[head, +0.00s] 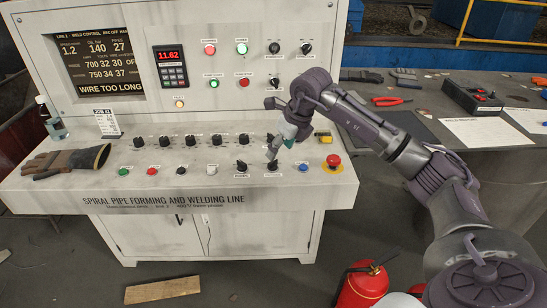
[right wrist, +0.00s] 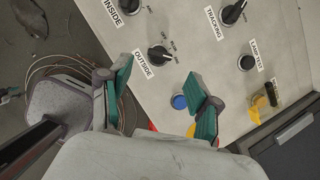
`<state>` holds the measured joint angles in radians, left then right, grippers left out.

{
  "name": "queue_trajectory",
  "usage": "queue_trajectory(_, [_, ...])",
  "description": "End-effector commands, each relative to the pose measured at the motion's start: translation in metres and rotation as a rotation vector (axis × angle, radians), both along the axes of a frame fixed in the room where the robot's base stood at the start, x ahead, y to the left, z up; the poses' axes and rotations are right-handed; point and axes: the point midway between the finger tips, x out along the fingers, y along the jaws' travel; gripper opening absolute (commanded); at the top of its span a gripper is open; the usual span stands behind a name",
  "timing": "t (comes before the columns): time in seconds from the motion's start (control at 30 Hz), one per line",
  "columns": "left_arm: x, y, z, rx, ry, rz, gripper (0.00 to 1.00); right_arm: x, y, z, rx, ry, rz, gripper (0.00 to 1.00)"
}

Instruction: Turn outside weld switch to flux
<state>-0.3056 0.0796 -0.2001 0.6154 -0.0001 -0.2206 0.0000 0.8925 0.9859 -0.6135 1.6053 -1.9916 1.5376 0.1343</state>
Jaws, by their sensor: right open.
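The outside weld switch (right wrist: 158,56) is a black rotary knob beside its OUTSIDE label in the right wrist view. It also shows on the sloped panel in the head view (head: 271,166), partly behind my gripper. My right gripper (head: 279,143) hangs just above this knob. In the right wrist view the green-padded fingers (right wrist: 158,72) are spread apart, with the knob showing between and beyond their tips. Nothing is held. My left gripper is not in view.
The INSIDE knob (head: 242,166) is to the left and a blue button (head: 303,167) to the right. A red emergency stop (head: 333,161) sits further right. A row of black knobs (head: 190,140) is behind. Gloves (head: 68,160) lie at the panel's left.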

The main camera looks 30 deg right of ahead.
Motion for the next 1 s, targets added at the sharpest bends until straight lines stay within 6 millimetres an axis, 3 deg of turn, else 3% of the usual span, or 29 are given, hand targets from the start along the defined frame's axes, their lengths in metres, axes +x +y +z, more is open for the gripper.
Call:
queue_trajectory(0.1, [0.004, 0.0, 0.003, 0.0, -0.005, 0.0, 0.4, 0.008, 0.003, -0.022, 0.002, 0.004, 0.001, 0.62])
queue_trajectory(0.3, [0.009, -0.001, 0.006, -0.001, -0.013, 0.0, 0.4, 0.018, 0.005, -0.045, 0.003, 0.001, 0.0, 0.62])
queue_trajectory(0.7, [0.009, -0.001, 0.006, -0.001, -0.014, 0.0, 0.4, 0.021, 0.005, -0.053, 0.001, -0.001, 0.001, 0.62])
queue_trajectory(1.0, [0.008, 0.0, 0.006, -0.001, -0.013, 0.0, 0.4, 0.021, 0.005, -0.052, 0.001, -0.001, 0.0, 0.14])
